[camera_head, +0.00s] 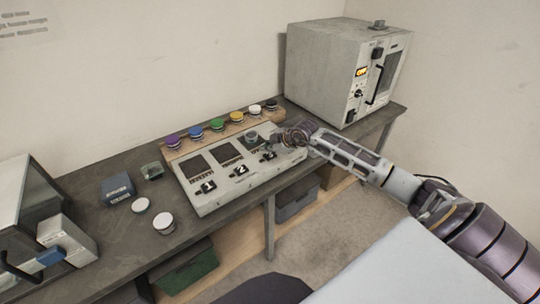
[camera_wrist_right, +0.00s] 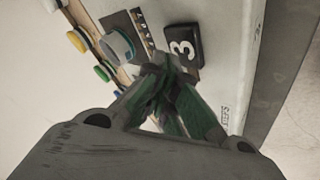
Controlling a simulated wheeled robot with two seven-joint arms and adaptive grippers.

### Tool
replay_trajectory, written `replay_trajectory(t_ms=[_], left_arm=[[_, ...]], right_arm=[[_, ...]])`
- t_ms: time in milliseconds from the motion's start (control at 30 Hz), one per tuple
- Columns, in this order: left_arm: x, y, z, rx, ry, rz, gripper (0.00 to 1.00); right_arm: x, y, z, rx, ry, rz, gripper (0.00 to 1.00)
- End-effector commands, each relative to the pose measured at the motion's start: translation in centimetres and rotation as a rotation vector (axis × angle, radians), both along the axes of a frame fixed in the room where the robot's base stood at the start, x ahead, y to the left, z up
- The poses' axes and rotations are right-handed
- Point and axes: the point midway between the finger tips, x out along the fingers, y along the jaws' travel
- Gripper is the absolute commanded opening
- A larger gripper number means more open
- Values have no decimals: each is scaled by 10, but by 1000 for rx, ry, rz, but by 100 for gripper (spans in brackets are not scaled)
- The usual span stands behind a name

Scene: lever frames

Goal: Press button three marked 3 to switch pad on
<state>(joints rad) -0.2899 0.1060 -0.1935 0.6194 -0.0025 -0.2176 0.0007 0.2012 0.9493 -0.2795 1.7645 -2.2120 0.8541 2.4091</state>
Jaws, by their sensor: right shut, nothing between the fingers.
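A grey control panel (camera_head: 238,188) lies on the bench, with three dark square pads and a black marked piece in front of each. In the right wrist view the black piece marked 3 (camera_wrist_right: 183,45) is just beyond my fingertips. A round grey cap (camera_wrist_right: 118,45) stands on the dark pad beside it; the cap also shows in the head view (camera_head: 252,136). My right gripper (camera_head: 281,139) is over the panel's right end, shut and empty. Its green-lined fingertips (camera_wrist_right: 165,68) are close to the 3 piece; I cannot tell whether they touch. My left gripper is not in view.
A row of coloured knobs (camera_head: 217,124) runs behind the panel. A grey cabinet (camera_head: 325,75) stands at the bench's right end. Two white discs (camera_head: 163,221), a blue box (camera_head: 117,188) and a boxy device (camera_head: 68,240) stand to the left.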

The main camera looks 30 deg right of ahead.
Motion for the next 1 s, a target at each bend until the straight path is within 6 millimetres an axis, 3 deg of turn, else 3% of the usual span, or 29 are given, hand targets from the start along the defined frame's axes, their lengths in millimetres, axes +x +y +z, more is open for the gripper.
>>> replay_trajectory(t_ms=[1000], left_arm=[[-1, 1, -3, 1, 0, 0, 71]], right_arm=[[0, 0, -10, 1, 0, -1, 0]])
